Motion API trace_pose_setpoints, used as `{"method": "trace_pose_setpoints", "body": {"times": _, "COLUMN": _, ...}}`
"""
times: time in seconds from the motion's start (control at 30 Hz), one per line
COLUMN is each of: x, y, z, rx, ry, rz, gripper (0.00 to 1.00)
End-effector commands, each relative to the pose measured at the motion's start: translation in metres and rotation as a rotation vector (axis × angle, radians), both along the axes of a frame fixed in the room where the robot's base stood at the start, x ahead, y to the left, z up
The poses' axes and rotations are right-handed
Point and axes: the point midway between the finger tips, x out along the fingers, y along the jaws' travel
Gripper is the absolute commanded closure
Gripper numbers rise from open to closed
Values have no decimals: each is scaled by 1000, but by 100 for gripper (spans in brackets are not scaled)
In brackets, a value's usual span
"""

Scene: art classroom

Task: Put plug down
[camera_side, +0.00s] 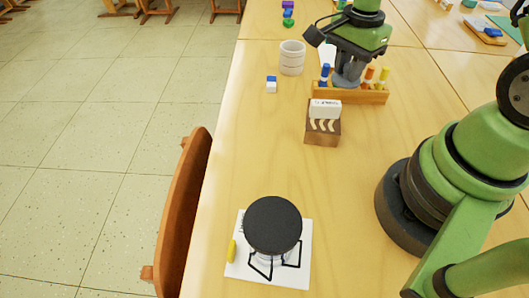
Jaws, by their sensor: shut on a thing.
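My gripper (348,78) is at the top of the view, pointing down over the wooden rack (370,97). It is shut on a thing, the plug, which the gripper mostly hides. Its fingertip end is close to the rack between the coloured pegs; I cannot tell whether the plug touches the rack. A blue-topped peg (325,74) stands in the rack to the left of the gripper. An orange peg (369,76) and a yellow peg (383,77) stand to the right.
A white cup (292,58) and small blue-white block (271,84) are left. A black round object (273,225) stands over a white sheet (242,268). The middle table is clear.

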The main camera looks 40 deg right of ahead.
Motion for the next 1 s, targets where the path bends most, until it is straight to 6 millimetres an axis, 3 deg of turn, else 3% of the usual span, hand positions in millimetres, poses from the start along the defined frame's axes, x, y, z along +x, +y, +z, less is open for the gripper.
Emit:
{"method": "trace_pose_setpoints", "body": {"times": 0.1, "x": 22, "y": 50, "z": 0, "rx": -1, "ry": -2, "rz": 235, "gripper": 100}}
{"method": "trace_pose_setpoints", "body": {"times": 0.3, "x": 33, "y": 132, "z": 1, "rx": 0, "ry": -1, "rz": 575, "gripper": 100}}
{"method": "trace_pose_setpoints", "body": {"times": 0.5, "x": 29, "y": 184, "z": 2, "rx": 0, "ry": -2, "rz": 786, "gripper": 100}}
{"method": "trace_pose_setpoints", "body": {"times": 0.67, "x": 25, "y": 198, "z": -6, "rx": 1, "ry": 3, "rz": 843, "gripper": 100}}
{"method": "trace_pose_setpoints", "body": {"times": 0.83, "x": 25, "y": 199, "z": -38, "rx": 0, "ry": 4, "rz": 847, "gripper": 100}}
{"method": "trace_pose_setpoints", "body": {"times": 1.0, "x": 25, "y": 199, "z": -57, "rx": 0, "ry": 0, "rz": 844, "gripper": 100}}
